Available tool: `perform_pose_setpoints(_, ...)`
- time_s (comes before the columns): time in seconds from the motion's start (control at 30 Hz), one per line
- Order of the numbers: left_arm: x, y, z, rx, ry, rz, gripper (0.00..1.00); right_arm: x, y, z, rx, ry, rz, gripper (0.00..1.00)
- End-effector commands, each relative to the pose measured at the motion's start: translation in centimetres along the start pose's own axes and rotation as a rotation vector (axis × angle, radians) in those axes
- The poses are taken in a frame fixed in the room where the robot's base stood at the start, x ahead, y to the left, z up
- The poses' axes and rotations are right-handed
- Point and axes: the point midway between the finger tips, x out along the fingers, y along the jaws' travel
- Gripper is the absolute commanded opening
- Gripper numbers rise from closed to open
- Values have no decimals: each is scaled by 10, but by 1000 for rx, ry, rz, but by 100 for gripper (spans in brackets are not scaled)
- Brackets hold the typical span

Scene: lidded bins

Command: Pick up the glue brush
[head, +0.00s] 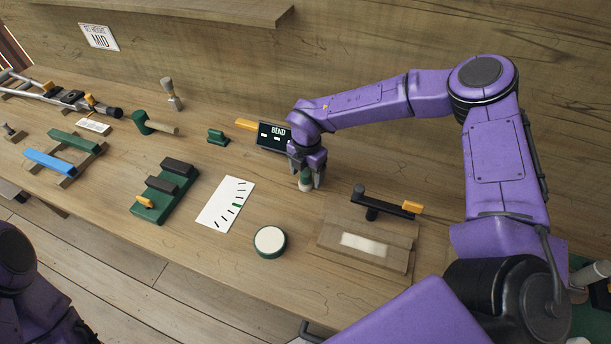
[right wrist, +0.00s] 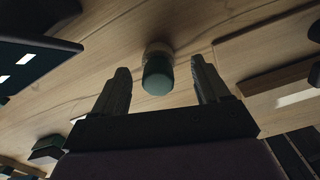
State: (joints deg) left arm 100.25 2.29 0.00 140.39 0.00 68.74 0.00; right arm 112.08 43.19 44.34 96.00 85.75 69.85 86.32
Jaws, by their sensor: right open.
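A small upright piece with a green cylindrical top and a paler lower part, which I take to be the glue brush (head: 304,181), stands on the bench below my right gripper (head: 308,178). In the right wrist view the glue brush (right wrist: 158,75) shows between the two spread fingers of the right gripper (right wrist: 162,90), with a gap on each side. The right gripper is open and points down at it. Its fingers partly hide the brush in the head view. My left gripper is out of view; only part of my left arm shows at the lower left.
A dark BEND display (head: 273,137) stands just left of the gripper. A cardboard piece (head: 338,240) and a black tool with an orange tip (head: 385,205) lie to the right. A round white-topped tin (head: 270,241) and a marked card (head: 225,204) lie in front.

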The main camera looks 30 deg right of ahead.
Motion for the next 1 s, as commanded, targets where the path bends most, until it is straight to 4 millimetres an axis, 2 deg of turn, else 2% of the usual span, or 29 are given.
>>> perform_pose_setpoints(0.03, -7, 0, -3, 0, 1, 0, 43, 6, 0, 0, 0, 1, -5, 75)
perform_pose_setpoints(0.13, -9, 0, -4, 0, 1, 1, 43, 19, 1, -1, -2, 0, -1, 75)
perform_pose_setpoints(0.37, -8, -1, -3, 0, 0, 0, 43, 24, 1, -1, -2, -1, 1, 75)
perform_pose_setpoints(0.57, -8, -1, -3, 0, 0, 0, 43, 23, 1, -1, -2, -1, 1, 14)
perform_pose_setpoints(0.63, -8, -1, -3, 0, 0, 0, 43, 23, 1, -1, -2, -1, 1, 14)
perform_pose_setpoints(0.67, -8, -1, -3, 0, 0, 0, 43, 23, 1, -1, -2, -1, 1, 9)
perform_pose_setpoints(0.87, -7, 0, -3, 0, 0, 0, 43, 22, 1, -1, -2, -1, 1, 9)
perform_pose_setpoints(1.0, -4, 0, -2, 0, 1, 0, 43, 11, 2, -1, -2, -1, 3, 9)
